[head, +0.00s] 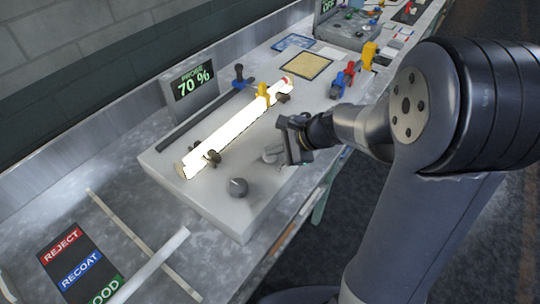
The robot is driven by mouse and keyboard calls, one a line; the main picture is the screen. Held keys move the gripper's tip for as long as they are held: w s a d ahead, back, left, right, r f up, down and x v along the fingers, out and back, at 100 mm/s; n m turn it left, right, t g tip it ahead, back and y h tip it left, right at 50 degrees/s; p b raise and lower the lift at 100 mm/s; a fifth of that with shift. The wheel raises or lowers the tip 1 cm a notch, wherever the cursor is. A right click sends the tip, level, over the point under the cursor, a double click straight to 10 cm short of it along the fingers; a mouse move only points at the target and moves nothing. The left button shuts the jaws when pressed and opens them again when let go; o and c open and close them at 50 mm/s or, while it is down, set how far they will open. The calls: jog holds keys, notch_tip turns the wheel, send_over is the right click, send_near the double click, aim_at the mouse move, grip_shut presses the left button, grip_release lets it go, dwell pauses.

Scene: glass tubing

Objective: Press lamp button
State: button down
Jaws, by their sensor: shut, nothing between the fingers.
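A bright glowing glass tube (236,128) lies slantwise on a pale raised bench block (212,197), held by dark and yellow clamps.
A display (193,82) behind the tube reads "PROBE 70 %". Blue, red and yellow clamps (345,77) stand beyond my gripper. A tan mat (306,66) lies behind. A board marked REJECT, RECOAT and GOOD (78,268) and a pale rod (148,265) lie at front left.

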aim_at(274, 157)
jog(key=shift+f, duration=0.3)
jog(key=shift+r, duration=0.2)
dwell(0.3)
jog(key=shift+r+p, duration=0.3)
jog(key=shift+r, duration=0.25)
notch_tip(274, 157, up, 6)
jog(key=p, duration=0.5)
jog(key=shift+f, duration=0.1)
